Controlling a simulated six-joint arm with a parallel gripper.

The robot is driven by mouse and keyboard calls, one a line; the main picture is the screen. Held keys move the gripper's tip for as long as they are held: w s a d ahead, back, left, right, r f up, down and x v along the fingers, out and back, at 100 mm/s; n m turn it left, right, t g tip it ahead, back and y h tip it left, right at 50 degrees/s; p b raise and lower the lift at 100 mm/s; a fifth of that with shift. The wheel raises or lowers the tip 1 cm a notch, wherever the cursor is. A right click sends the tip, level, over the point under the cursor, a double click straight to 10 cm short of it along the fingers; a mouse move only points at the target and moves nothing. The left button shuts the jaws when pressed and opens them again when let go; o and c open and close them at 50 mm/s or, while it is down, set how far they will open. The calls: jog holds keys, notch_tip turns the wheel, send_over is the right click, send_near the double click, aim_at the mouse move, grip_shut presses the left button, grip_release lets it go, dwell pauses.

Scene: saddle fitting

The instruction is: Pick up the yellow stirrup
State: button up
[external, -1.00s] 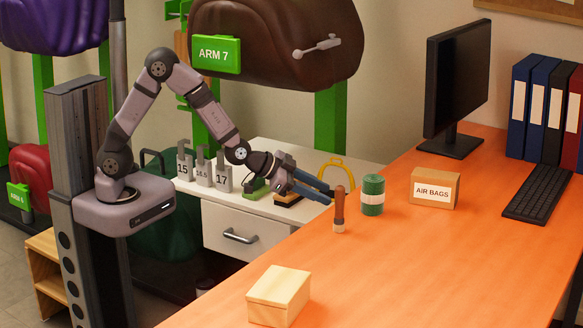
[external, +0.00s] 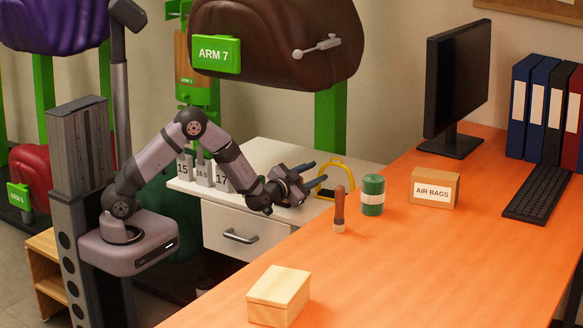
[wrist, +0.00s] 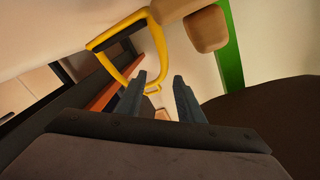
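The yellow stirrup (external: 335,178) stands upright at the right end of the white cabinet top, beside the orange desk's edge. My gripper (external: 318,174) is just to its left, with its two blue-grey fingers pointing right toward it. In the wrist view the stirrup (wrist: 158,55) is a yellow loop ahead of the fingertips. My gripper (wrist: 157,80) is open there, with a clear gap between the fingers and nothing in it. I cannot tell whether a finger touches the stirrup.
Number tags (external: 203,170) stand on the cabinet (external: 265,155) behind my arm. On the desk (external: 420,270) are a brown-handled tool (external: 340,208), a green roll (external: 372,195), an air bags box (external: 434,188) and a wooden box (external: 279,295). A brown saddle (external: 270,40) hangs above.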

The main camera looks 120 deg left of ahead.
aim_at(322, 167)
jog(key=shift+w+a+b, duration=0.15)
jog(key=shift+a+b, duration=0.1)
jog(key=shift+a, duration=1.25)
jog(key=shift+w+a+b, duration=0.1)
jog(key=shift+a+b, duration=0.1)
jog(key=shift+a, duration=1.3)
jog(key=shift+c, duration=0.6)
grip_shut()
jog(key=shift+r, duration=0.1)
